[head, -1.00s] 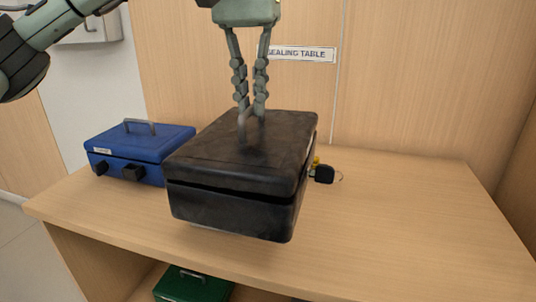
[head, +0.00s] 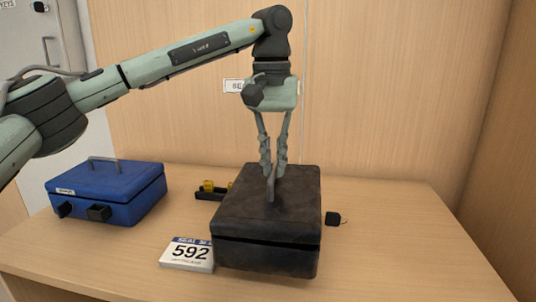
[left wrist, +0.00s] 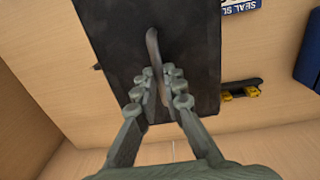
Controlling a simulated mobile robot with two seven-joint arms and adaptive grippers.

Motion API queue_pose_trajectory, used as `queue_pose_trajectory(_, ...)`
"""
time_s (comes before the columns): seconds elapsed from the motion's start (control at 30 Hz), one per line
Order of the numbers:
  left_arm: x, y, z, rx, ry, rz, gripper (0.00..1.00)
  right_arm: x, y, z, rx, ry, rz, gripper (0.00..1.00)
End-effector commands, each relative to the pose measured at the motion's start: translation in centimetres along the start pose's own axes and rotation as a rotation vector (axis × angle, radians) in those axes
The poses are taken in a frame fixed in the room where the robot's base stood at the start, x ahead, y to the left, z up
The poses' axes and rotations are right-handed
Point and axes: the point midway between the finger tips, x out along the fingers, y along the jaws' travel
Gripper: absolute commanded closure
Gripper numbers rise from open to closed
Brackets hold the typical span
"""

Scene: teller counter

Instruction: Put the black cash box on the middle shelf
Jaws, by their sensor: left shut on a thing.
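The black cash box (head: 262,228) is a dark box with a handle on its lid. It is upright, over the right-centre of the wooden table; I cannot tell whether its underside touches the top. My left gripper (head: 273,172) comes down from above and is shut on the lid handle. The left wrist view shows the same box (left wrist: 197,60) with the fingers (left wrist: 158,88) closed around its handle. The middle shelf is not in view. My right gripper is not in view.
A blue cash box (head: 105,190) stands at the left. A "592" card block (head: 188,254) lies close left of the black box. A dark holder with yellow parts (head: 208,191) is behind, a small black item (head: 333,218) to the right. The tabletop's right side (head: 400,240) is clear.

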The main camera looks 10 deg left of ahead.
Motion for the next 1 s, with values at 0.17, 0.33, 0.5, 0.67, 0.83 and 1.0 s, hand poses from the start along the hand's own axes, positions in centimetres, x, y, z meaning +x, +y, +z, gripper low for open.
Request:
queue_pose_trajectory(0.17, 1.9, -0.1, 0.0, 0.001, 0.003, 0.002, 1.00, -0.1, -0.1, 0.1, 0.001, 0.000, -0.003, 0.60)
queue_pose_trajectory(0.33, 3.0, -0.1, 0.0, 0.001, 0.006, 0.004, 1.00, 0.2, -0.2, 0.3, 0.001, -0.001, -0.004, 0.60)
queue_pose_trajectory(0.5, 3.4, -0.1, 0.1, 0.000, 0.000, 0.000, 0.90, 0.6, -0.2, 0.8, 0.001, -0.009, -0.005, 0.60)
queue_pose_trajectory(0.67, 3.4, -0.1, 0.1, 0.000, 0.000, 0.000, 0.70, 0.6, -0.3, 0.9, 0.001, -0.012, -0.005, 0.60)
queue_pose_trajectory(0.83, 3.4, -0.1, 0.1, 0.000, -0.001, 0.000, 0.70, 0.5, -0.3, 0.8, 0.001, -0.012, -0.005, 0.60)
queue_pose_trajectory(1.0, 3.1, -0.1, 0.1, 0.000, 0.000, 0.000, 0.70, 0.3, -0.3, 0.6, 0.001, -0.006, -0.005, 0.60)
